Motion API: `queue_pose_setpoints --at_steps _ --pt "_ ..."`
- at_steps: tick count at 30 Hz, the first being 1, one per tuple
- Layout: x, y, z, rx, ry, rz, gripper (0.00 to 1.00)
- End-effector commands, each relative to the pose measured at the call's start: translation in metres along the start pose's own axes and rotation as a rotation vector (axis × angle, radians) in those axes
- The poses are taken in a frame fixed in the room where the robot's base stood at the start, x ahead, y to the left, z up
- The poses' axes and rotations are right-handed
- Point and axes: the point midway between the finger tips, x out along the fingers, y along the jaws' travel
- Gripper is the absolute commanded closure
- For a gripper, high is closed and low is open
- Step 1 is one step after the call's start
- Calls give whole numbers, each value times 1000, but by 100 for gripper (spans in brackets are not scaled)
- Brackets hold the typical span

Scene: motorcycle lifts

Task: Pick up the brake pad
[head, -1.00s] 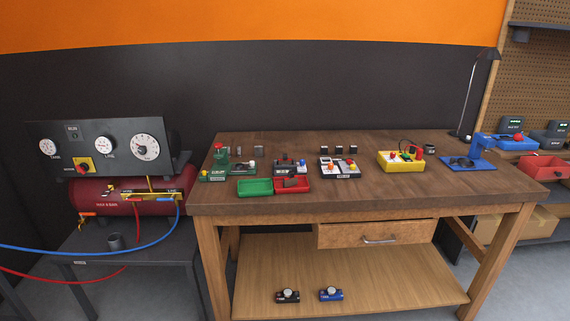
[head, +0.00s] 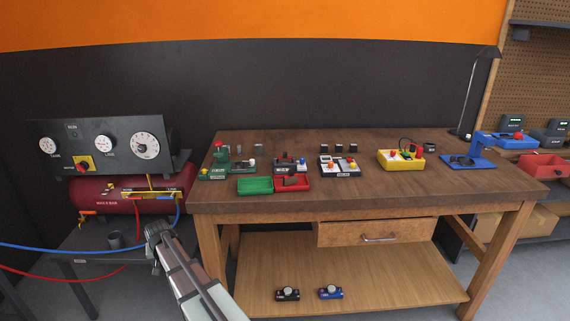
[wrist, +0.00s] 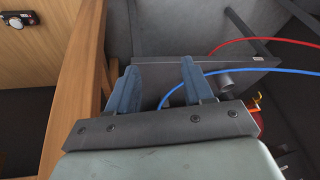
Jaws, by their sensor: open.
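A small dark piece (head: 291,181) lies in the red tray (head: 305,187) at the front left of the workbench in the head view; it is too small to tell for sure whether it is the brake pad. My gripper (head: 154,232) is low at the left of the bench, in front of the grey side table and apart from the tray. In the wrist view my gripper (wrist: 160,88) has its two blue fingers spread, with nothing between them. The wrist view shows no brake pad.
A green tray (head: 255,187) adjoins the red tray. Several small devices stand behind, including a yellow box (head: 401,161). The bench's wooden leg (wrist: 78,85) is close beside my gripper in the wrist view. Red and blue hoses (head: 70,249) cross at the left.

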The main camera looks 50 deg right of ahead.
Motion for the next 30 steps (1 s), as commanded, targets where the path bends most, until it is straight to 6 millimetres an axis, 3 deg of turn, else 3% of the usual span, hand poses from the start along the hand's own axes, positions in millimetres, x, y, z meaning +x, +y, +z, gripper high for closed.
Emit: queue_pose_setpoints --at_steps 1,8,14,18,21,30 --pt "-14 -3 -24 15 32 -8 49" --pt "-83 -6 -112 78 163 -41 49" --pt "-151 21 -188 132 253 -43 49" --pt "-199 81 -237 168 276 -3 49" --pt "-222 132 -256 183 261 37 49" --pt "-286 288 -281 221 175 147 49"
